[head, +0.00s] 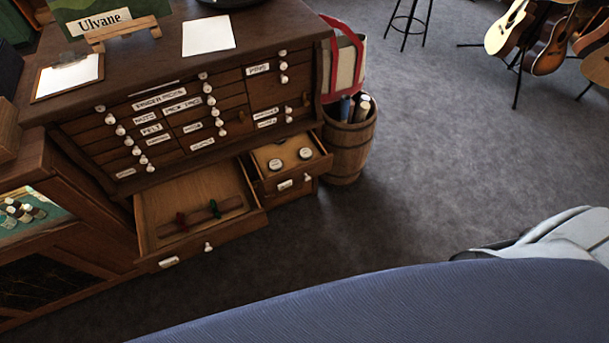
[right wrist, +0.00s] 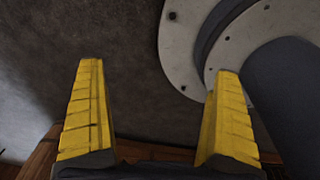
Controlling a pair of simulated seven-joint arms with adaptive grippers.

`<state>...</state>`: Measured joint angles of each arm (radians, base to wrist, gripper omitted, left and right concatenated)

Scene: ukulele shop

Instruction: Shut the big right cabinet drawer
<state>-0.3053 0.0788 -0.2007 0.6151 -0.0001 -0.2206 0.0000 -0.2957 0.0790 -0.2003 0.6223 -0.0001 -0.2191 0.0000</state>
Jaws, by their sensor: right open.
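The wooden cabinet (head: 225,60) stands at the left of the head view. My left gripper is not in view.
A wooden barrel (head: 350,145) holding rolls and a red-trimmed bag stands close to the cabinet's right side. A low display case (head: 60,250) adjoins its left. Guitars (head: 548,42) and a stool (head: 408,22) stand farther back. Grey carpet (head: 440,130) lies open to the right.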

